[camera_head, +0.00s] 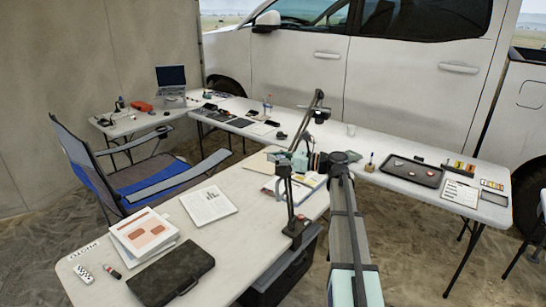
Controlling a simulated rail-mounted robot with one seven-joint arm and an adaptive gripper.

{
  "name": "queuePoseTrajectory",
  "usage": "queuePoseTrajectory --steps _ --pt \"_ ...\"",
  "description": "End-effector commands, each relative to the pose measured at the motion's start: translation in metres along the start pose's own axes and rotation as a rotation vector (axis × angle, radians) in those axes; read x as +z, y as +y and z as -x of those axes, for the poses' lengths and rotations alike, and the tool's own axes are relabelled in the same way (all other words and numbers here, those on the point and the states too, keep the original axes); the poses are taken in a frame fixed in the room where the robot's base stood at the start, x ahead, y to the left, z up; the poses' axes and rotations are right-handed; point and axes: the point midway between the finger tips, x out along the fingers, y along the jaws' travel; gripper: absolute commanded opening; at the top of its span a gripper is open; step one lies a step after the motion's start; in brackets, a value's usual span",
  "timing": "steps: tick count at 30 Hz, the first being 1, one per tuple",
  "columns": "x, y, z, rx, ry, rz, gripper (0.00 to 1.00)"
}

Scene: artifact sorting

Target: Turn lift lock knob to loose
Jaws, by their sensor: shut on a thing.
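A black stand (291,205) rises from a dark base at the right edge of the near white table. My arm reaches up from the bottom of the picture and bends left at a dark wrist. My gripper (287,160) is at the upper part of the stand, shut on a small part there, which appears to be the lift lock knob. The knob itself is too small and too covered to make out, and its turn position cannot be read.
A jointed black arm (312,110) stands just behind my gripper. Papers (209,205), a stack of books (144,235) and a black case (172,274) lie on the near table. A black tray (411,172) is on the back table. A blue folding chair (135,180) stands left.

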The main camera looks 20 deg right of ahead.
Motion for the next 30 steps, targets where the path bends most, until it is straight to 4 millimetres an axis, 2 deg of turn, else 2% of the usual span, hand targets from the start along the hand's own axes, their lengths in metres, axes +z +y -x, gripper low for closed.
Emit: queuePoseTrajectory --steps 16,17,18,30 --pt "0.0016 -0.0003 0.0021 0.028 -0.004 0.001 0.00" --pt "0.0016 -0.0004 0.0021 0.028 -0.004 0.001 0.28" --pt "0.0016 -0.0005 0.0020 0.027 -0.004 0.001 0.41" --pt "0.0007 -0.0004 0.0046 0.028 -0.002 0.000 0.41"
